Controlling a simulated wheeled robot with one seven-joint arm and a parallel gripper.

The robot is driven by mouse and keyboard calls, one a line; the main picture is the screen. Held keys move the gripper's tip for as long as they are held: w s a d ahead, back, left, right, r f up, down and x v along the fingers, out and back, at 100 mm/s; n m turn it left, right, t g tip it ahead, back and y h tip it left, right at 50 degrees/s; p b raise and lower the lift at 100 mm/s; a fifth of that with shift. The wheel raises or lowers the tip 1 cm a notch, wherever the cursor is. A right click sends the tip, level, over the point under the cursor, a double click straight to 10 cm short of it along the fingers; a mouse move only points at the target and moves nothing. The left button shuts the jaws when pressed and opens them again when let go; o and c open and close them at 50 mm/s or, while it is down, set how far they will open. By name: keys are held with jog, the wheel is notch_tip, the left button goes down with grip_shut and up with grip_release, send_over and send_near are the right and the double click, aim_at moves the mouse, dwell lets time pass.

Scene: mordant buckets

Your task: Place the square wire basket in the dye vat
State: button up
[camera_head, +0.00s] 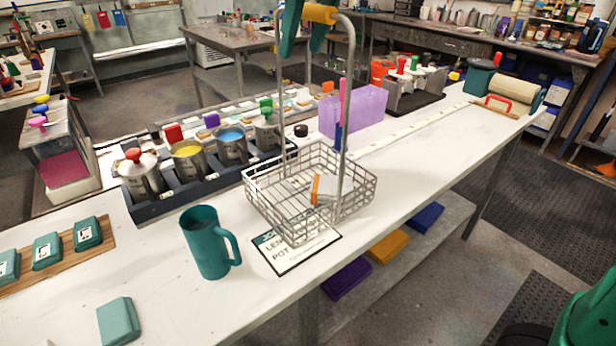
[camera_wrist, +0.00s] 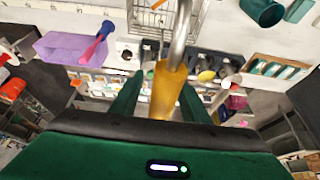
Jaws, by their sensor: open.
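The square wire basket (camera_head: 310,190) stands upright on the white bench, partly over a printed card. Its tall metal handle carries an orange grip (camera_head: 320,13). A small orange-and-grey item shows in the basket. My gripper (camera_head: 306,32) is at the top of the handle. In the wrist view, the grip (camera_wrist: 167,92) lies between my two open green fingers, with gaps visible beside it. A pale tub with a pink inside (camera_head: 66,166), at the far left, may be the dye vat; I cannot tell for sure.
A teal mug (camera_head: 209,243) stands left of the basket. A dark rack (camera_head: 160,208) of lidded and open pots is behind it. The bench right of the basket is mostly clear.

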jog(key=shift+f, duration=0.15)
grip_shut()
dwell(1.5)
